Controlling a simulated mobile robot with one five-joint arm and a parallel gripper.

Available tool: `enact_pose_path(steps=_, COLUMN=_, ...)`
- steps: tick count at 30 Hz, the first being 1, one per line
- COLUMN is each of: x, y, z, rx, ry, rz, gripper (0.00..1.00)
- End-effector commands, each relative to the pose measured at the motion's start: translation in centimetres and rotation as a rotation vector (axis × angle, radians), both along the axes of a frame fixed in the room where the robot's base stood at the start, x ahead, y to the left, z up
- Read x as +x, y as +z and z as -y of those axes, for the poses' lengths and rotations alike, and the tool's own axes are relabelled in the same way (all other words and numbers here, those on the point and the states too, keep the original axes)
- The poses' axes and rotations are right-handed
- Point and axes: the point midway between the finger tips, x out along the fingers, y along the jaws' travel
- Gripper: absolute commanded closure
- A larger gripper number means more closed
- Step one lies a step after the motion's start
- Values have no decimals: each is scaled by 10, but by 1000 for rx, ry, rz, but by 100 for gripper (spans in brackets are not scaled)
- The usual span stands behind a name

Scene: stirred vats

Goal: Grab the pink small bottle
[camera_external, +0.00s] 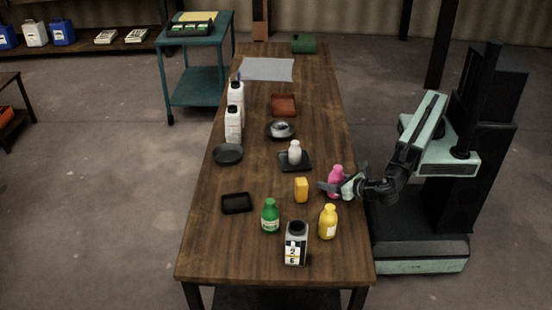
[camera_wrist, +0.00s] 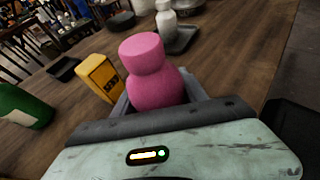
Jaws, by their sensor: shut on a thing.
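The pink small bottle (camera_external: 336,174) stands near the right edge of the wooden table in the external view. The lower part of the bottle is hidden by the gripper. I cannot tell whether its base touches the table.
A yellow box (camera_external: 301,189) stands just left of the gripper. A yellow bottle (camera_external: 328,222), a green bottle (camera_external: 270,216) and a labelled jar (camera_external: 296,243) stand nearer the front. A white bottle (camera_external: 295,152) stands on a dark tray (camera_external: 307,166) behind. The table's front left is clear.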

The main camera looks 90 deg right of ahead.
Motion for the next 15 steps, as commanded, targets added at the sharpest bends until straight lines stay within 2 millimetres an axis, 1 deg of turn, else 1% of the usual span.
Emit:
enact_pose_path(steps=1, x=0, y=11, z=0, rx=-1, ry=0, rz=1, gripper=100)
enact_pose_path(steps=5, x=0, y=36, z=0, rx=-1, ry=0, rz=1, gripper=100)
enact_pose_path(steps=10, x=0, y=74, z=0, rx=-1, ry=0, rz=1, gripper=100)
enact_pose_path(steps=12, x=0, y=87, z=0, rx=-1, ry=0, rz=1, gripper=100)
enact_pose_path(steps=15, x=0, y=97, z=0, rx=-1, ry=0, rz=1, gripper=100)
